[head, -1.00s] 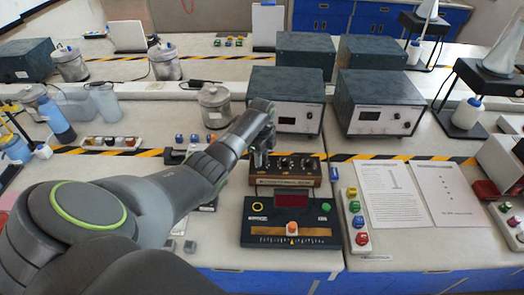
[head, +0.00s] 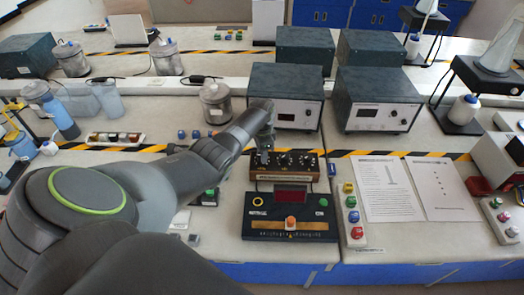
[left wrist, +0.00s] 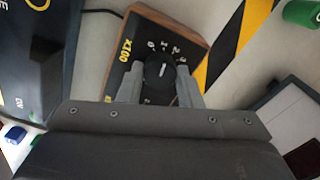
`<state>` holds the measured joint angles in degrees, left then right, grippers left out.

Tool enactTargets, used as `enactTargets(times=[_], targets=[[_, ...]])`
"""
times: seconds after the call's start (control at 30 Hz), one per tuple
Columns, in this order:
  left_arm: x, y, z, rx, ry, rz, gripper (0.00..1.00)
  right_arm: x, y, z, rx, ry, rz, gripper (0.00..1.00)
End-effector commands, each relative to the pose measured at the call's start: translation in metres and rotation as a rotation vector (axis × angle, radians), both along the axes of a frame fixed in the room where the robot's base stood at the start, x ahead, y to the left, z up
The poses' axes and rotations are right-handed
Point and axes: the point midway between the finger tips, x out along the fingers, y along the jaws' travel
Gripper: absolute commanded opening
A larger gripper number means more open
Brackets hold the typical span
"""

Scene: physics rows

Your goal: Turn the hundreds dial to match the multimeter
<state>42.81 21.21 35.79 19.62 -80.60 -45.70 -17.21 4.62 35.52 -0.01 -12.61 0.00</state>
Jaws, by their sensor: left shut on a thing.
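The dial box (head: 285,165) is a brown wooden box with a black top and several dark knobs, standing behind the dark multimeter (head: 290,214) with its red display. My left gripper (head: 265,152) reaches over the box's left end. In the left wrist view, the hundreds dial (left wrist: 159,70) is a black round knob with a white pointer line, beside the yellow "x100" label. The left gripper (left wrist: 160,88) is shut on this dial, one finger on each side. The pointer aims roughly at the numbers 1 and 2; the exact setting is hard to tell. The right gripper is not in view.
Grey instrument boxes (head: 285,97) stand behind the dial box. A silver pot (head: 215,103) is behind left. Printed sheets (head: 388,188) and a strip of coloured buttons (head: 354,216) lie to the right. Yellow-black tape (head: 405,155) crosses the bench.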

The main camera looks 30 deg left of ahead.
Motion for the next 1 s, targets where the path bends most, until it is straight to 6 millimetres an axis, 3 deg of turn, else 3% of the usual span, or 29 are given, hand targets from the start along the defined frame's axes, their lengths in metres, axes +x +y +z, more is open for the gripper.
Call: enactTargets(times=[0.73, 0.77, 0.9, 1.0], targets=[[0.0007, 0.001, 0.0011, 0.002, -0.002, 0.092, 0.09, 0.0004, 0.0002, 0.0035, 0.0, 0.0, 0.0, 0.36], [0.0007, 0.001, 0.0011, 0.002, -0.002, 0.091, 0.33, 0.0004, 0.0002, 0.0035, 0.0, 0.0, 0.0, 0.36], [0.0006, 0.0008, 0.001, 0.002, -0.001, 0.091, 0.52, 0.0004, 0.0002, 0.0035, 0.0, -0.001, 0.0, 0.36], [0.0003, 0.0006, 0.0007, 0.002, -0.001, 0.091, 0.54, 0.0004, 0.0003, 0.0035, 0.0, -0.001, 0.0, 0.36]])
